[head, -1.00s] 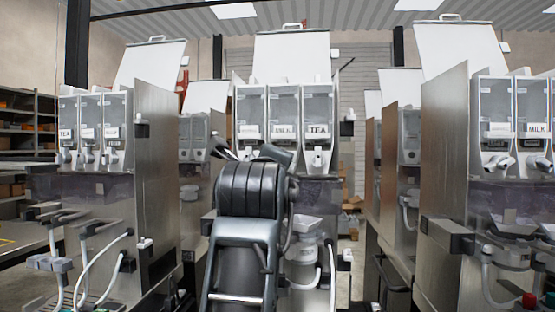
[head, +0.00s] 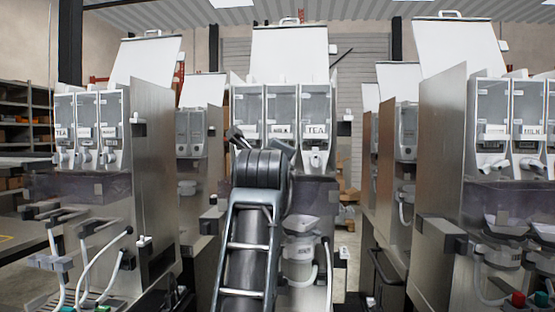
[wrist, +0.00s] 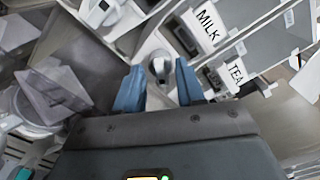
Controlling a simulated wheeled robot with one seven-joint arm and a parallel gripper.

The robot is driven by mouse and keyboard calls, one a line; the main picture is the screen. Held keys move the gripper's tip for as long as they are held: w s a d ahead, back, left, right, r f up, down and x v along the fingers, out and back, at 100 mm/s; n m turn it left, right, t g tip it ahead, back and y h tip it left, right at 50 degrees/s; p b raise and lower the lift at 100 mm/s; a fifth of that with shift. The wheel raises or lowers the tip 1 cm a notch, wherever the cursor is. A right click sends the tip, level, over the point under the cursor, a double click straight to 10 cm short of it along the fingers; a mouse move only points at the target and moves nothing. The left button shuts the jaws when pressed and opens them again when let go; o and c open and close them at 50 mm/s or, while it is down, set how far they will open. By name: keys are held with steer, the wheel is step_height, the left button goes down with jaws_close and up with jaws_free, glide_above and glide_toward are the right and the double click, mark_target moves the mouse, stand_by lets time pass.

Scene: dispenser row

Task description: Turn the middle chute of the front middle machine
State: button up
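The front middle machine (head: 312,195) stands in the centre of the head view, with three clear canisters in a row; the middle one is labelled MILK and the right one TEA. The TEA chute (head: 316,160) shows in the head view, while my arm hides the middle chute there. In the wrist view a pale round chute (wrist: 160,66), which appears to be the middle one, sits between or just beyond the blue fingertips of my gripper (wrist: 160,74). The fingers are apart; I cannot tell whether they touch it. The MILK label (wrist: 208,25) and TEA label (wrist: 237,72) lie to the right.
Another chute (wrist: 98,12) is close by at the upper left of the wrist view. A clear funnel-like part (wrist: 60,92) is at the left. Similar machines stand on the left (head: 150,190) and right (head: 440,170), with narrow gaps between them and the middle one.

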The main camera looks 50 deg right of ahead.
jaws_close()
stand_by(0.3)
stand_by(0.4)
steer(key=shift+d+f+n+p, duration=0.15)
steer(key=shift+n+p, duration=0.75)
steer(key=shift+n, duration=5)
steer(key=shift+a+f+n+p, duration=0.1)
steer(key=shift+n+p, duration=0.8)
steer(key=shift+n, duration=5)
steer(key=shift+f, duration=0.1)
